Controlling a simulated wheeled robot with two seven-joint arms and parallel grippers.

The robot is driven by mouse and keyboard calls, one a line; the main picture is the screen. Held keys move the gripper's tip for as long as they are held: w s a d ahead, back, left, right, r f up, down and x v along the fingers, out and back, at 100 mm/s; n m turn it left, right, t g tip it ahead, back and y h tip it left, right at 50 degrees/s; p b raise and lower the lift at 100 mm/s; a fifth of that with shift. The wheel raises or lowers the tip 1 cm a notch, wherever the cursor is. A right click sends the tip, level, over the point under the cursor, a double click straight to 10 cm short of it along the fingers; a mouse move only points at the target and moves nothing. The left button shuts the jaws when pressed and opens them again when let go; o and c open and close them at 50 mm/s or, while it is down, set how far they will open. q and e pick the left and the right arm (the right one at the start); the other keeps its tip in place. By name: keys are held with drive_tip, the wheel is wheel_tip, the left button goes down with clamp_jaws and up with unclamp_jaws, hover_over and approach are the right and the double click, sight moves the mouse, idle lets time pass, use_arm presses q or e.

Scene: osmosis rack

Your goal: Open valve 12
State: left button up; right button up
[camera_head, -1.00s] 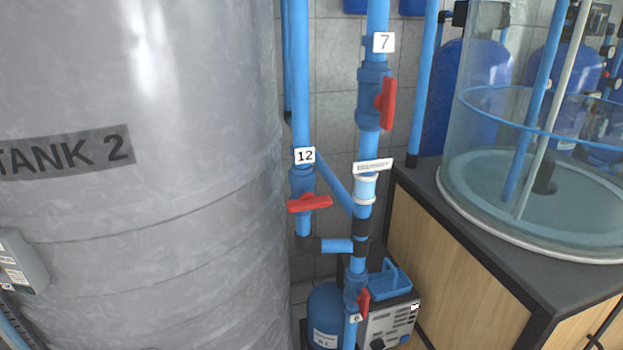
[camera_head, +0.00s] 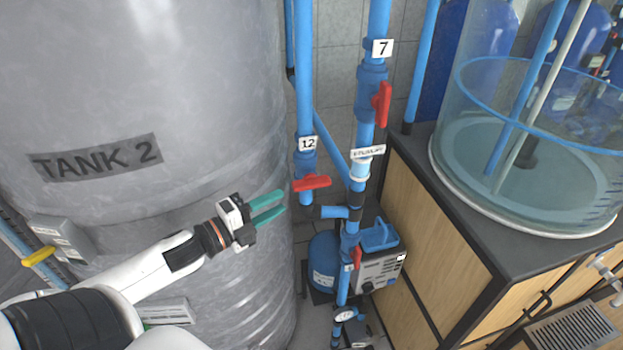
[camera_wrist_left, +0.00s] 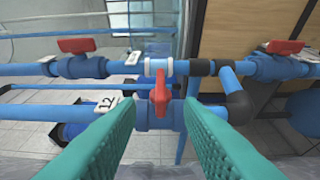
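Valve 12 is on a vertical blue pipe beside the grey tank, with a white tag "12" (camera_head: 307,143) and a red handle (camera_head: 311,183) lying crosswise to the pipe in the head view. In the left wrist view the red handle (camera_wrist_left: 161,88) sits between the fingertips, further out, and the tag (camera_wrist_left: 106,104) is left of it. My left gripper (camera_head: 268,205) is open, its green fingers pointing at the handle from the left, apart from it. The fingers (camera_wrist_left: 160,118) also show in the wrist view with nothing between them. My right gripper is not in view.
The grey tank marked "TANK 2" (camera_head: 180,215) stands close left of the valve. A parallel blue pipe right of it carries valve 7's red handle (camera_head: 382,103) and a lower red handle (camera_head: 356,258). A wooden cabinet (camera_head: 430,210) with a clear tank (camera_head: 540,130) stands right.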

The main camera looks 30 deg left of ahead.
sight(299, 190)
use_arm(q)
drive_tip(key=p+x, duration=0.3)
drive_tip(key=x, duration=0.6)
drive_tip(key=shift+w, duration=0.15)
drive_tip(key=shift+w+d+f+p, duration=0.2)
drive_tip(key=shift+w+p, duration=0.2)
drive_tip(key=shift+w, duration=0.25)
drive_tip(key=shift+r, duration=0.1)
drive_tip(key=shift+c, duration=0.2)
drive_tip(key=shift+s, duration=0.1)
clamp_jaws()
